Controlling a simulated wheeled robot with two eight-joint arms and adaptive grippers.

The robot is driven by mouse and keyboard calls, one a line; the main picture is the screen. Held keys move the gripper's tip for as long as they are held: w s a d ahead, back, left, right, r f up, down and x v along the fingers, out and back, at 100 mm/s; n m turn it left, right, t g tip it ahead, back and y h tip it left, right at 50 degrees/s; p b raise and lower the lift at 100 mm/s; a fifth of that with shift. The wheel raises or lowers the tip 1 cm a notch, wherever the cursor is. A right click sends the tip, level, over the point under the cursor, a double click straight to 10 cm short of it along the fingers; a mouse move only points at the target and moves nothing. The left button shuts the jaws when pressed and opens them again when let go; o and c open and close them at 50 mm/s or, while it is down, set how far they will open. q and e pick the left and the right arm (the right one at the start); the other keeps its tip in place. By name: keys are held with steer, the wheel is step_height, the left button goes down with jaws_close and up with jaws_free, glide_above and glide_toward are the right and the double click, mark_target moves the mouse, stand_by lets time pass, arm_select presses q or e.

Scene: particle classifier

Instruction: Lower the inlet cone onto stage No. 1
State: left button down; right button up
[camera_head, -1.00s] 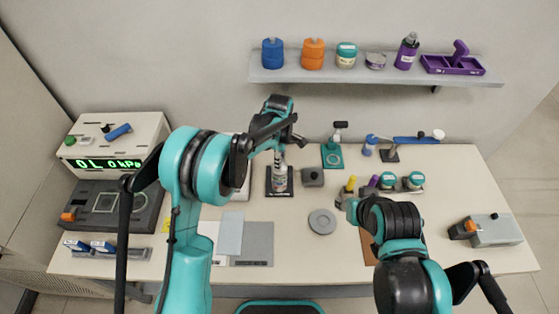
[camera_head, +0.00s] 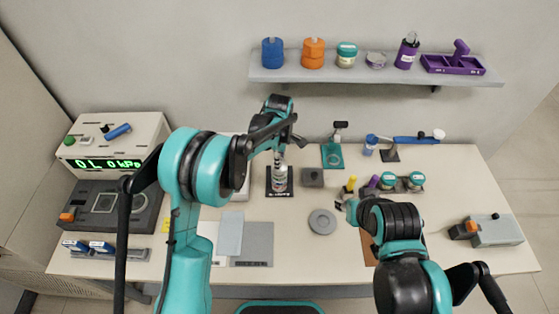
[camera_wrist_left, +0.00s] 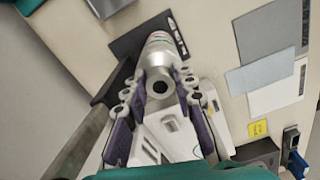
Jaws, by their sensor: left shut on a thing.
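My left gripper (camera_head: 279,152) is above the dark stand plate (camera_head: 270,190) near the middle of the table. In the left wrist view its two purple-padded fingers (camera_wrist_left: 160,84) are shut on the grey inlet cone (camera_wrist_left: 160,88), whose round hole faces the camera. The silvery stack of stages (camera_head: 280,180) stands upright on the plate, directly under the cone. I cannot tell whether the cone touches stage No. 1, as the fingers and cone hide the joint. My right gripper (camera_head: 344,203) is mostly hidden by its own arm, near the yellow-topped bottle.
A grey block (camera_head: 312,178) stands just right of the plate. A round grey disc (camera_head: 322,222) lies in front. Several jars and bottles (camera_head: 388,181) stand to the right. The pump box with green digits (camera_head: 108,161) is at the left. A shelf (camera_head: 380,72) hangs behind.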

arm_select(q)
steer(key=shift+f+b, duration=0.35)
steer(key=shift+f, duration=0.05)
steer(key=c, duration=1.2)
jaws_free()
steer(key=shift+o, duration=0.2)
steer(key=shift+r, duration=0.1)
step_height(320, 180, up, 12)
steer(key=s+a+r+m+t+b, duration=0.35)
steer(key=s+a+m, duration=0.35)
steer(key=s+a, duration=0.45)
steer(key=s+a+f+m+t+b, duration=0.2)
steer(key=s+a+f+m, duration=0.1)
steer(key=s, duration=0.4)
steer(key=s+a+f+m+t+b, duration=0.1)
steer(key=s+a+f+m+b, duration=0.1)
steer(key=s, duration=0.5)
step_height(320, 180, down, 3)
steer(key=a+m, duration=0.1)
steer(key=m, duration=0.2)
steer(key=shift+a+t+b, duration=0.2)
steer(key=shift+t+b, duration=0.15)
steer(key=shift+b, duration=0.05)
